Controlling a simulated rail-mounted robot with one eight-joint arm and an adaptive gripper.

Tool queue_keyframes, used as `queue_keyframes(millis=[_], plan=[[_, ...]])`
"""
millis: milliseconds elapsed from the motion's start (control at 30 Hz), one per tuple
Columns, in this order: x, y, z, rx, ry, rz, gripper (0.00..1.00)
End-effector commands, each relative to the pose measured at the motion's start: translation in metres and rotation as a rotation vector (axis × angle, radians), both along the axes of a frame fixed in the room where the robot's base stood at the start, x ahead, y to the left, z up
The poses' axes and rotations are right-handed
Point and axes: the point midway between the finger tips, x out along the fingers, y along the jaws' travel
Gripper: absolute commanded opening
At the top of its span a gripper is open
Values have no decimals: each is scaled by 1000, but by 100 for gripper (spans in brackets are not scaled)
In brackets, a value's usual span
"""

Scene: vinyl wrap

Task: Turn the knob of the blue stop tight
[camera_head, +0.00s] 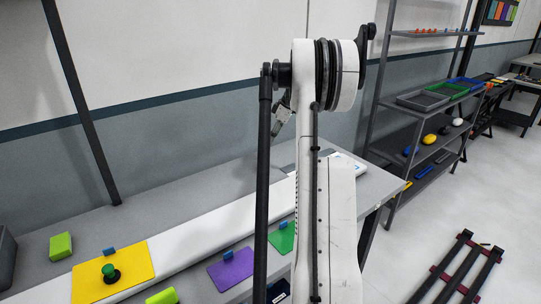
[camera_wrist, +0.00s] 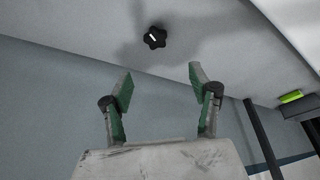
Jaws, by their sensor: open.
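In the wrist view a black star-shaped knob (camera_wrist: 154,38) with a white mark sits on a pale grey surface. My gripper (camera_wrist: 160,70) is open and empty, and its two green-lined fingers are spread apart. The knob appears beyond the fingertips, roughly between them in the picture, with no contact visible. No blue part shows around this knob, so I cannot tell whether it belongs to the blue stop. In the head view my arm covers the middle of the bench and mostly hides the gripper. Several small blue pieces lie on the bench, one beside the yellow sheet (camera_head: 136,264).
A long white board (camera_head: 190,237) runs along the grey bench (camera_head: 78,228). A green-topped black knob (camera_head: 110,271) stands on the yellow sheet. Purple (camera_head: 231,270) and green (camera_head: 279,239) sheets and lime blocks (camera_head: 61,246) lie nearby. A shelf rack (camera_head: 420,110) stands right.

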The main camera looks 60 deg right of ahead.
Motion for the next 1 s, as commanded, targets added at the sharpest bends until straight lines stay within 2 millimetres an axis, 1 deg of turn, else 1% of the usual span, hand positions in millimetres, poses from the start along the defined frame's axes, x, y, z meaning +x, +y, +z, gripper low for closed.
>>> queue_keyframes(millis=[33,100,267,700,900,1000], plan=[[-5,-6,0,0,0,-1,57],[-7,-9,-4,0,-1,2,57],[-2,-8,-18,0,-1,3,57],[28,1,-91,-1,0,2,57],[38,5,-117,-1,0,2,57],[41,6,-124,-1,0,2,57]])
